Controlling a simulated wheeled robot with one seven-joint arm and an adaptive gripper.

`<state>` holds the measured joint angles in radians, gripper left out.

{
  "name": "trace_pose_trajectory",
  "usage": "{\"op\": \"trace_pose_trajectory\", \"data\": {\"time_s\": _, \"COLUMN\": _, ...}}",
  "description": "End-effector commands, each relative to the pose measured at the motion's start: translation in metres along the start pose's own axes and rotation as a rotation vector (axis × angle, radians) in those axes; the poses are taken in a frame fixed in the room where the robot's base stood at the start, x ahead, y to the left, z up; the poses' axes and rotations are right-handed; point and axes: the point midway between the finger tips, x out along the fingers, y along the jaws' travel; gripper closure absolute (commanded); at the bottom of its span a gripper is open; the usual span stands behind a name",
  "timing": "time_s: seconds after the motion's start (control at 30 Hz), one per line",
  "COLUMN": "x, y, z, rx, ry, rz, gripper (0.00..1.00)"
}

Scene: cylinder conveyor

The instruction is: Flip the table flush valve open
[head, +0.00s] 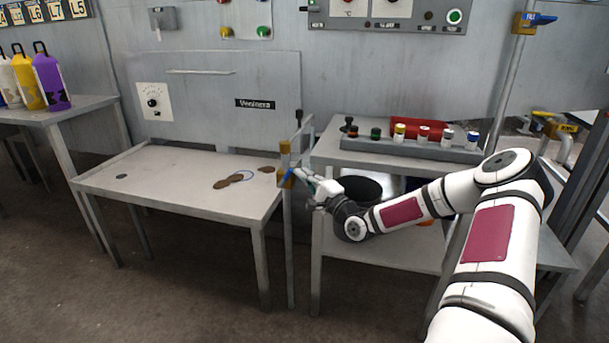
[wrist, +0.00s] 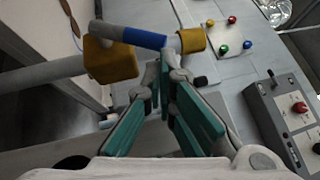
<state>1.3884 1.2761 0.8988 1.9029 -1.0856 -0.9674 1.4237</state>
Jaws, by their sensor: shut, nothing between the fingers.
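The flush valve stands on a pipe at the right edge of the low grey table (head: 150,187). Its yellow body (wrist: 108,60) and blue lever (wrist: 143,37) show large in the wrist view, with a second yellow piece (wrist: 192,41) at the lever's right end. In the head view the yellow body (head: 285,147) is small, with a bit of blue near my gripper. My gripper (head: 303,183) is right beside the valve, shut and empty. In the wrist view its fingertips (wrist: 163,72) are just below the lever; I cannot tell whether they touch.
A dark bucket (head: 364,187) and a rack of small bottles (head: 410,148) are on the right-hand shelf unit. Another blue-handled valve (head: 537,19) is high at right. Purple and yellow bottles (head: 50,82) stand at left.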

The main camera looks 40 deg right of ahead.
Motion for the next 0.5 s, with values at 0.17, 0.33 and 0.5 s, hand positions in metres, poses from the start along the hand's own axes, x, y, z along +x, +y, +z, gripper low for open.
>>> {"op": "trace_pose_trajectory", "data": {"time_s": 0.17, "x": 0.003, "y": -0.005, "z": 0.003, "rx": -0.026, "ry": -0.002, "rz": 0.037, "gripper": 1.00}}
{"op": "trace_pose_trajectory", "data": {"time_s": 0.33, "x": 0.008, "y": -0.012, "z": 0.006, "rx": -0.070, "ry": -0.002, "rz": 0.101, "gripper": 1.00}}
{"op": "trace_pose_trajectory", "data": {"time_s": 0.5, "x": 0.015, "y": -0.019, "z": 0.011, "rx": -0.131, "ry": -0.002, "rz": 0.190, "gripper": 1.00}}
